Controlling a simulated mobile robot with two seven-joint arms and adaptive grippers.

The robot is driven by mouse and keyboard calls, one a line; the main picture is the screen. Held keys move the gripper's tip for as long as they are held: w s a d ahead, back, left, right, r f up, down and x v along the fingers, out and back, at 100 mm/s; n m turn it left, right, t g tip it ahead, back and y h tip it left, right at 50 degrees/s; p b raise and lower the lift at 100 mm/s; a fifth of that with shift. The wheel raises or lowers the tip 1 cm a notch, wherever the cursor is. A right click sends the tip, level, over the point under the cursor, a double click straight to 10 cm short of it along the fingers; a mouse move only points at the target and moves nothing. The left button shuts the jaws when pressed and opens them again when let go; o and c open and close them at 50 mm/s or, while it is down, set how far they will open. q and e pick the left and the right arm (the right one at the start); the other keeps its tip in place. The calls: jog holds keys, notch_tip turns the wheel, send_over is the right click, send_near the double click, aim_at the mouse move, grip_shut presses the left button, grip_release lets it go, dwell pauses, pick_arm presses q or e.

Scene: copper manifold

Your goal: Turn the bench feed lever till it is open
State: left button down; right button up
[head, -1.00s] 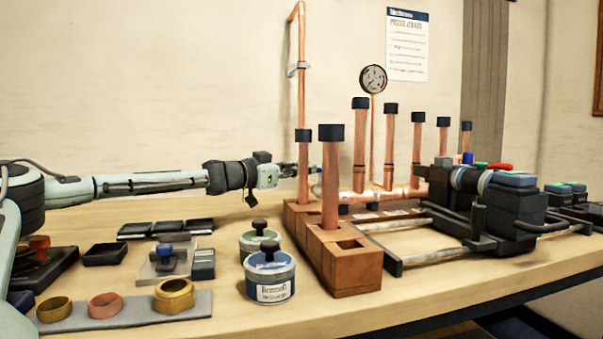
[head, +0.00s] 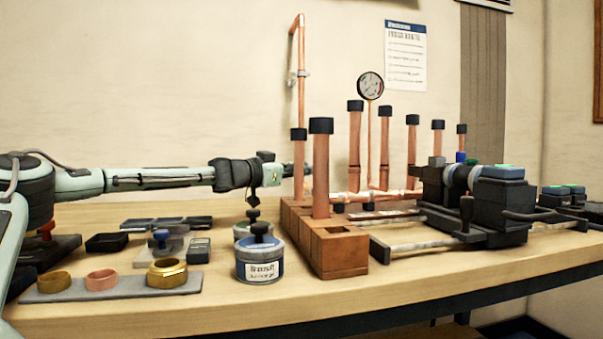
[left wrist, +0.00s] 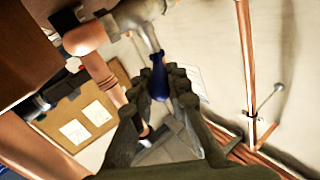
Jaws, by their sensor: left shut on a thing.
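The bench feed lever shows in the left wrist view as a dark blue handle (left wrist: 158,80) on a metal stem, beside a pale metal valve body (left wrist: 138,14). My left gripper (left wrist: 160,88) is shut on the blue handle, with its dark fingers on either side. In the head view my left gripper (head: 290,171) reaches in level from the left, behind the front capped copper tube (head: 321,170). That tube and the rack hide the lever and most of the fingertips there. My right gripper is not in view.
A wooden rack (head: 338,255) holds capped copper tubes. Lidded tins (head: 260,262) stand below my left wrist. A tall wall pipe (head: 300,80) and a pressure gauge (head: 370,86) rise behind. A dark machine (head: 485,200) stands right. The front right bench top is clear.

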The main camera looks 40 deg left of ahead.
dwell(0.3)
pick_arm(q)
jog(key=c, duration=1.5)
grip_release()
jog(key=shift+o, duration=0.2)
jog(key=shift+s+a+r, duration=0.1)
jog(key=shift+s+r, duration=0.05)
jog(key=shift+s, duration=0.45)
jog(key=s, duration=1)
jog(key=shift+s+a+f, duration=0.2)
jog(key=shift+s+a, duration=0.15)
jog(key=shift+a, duration=0.05)
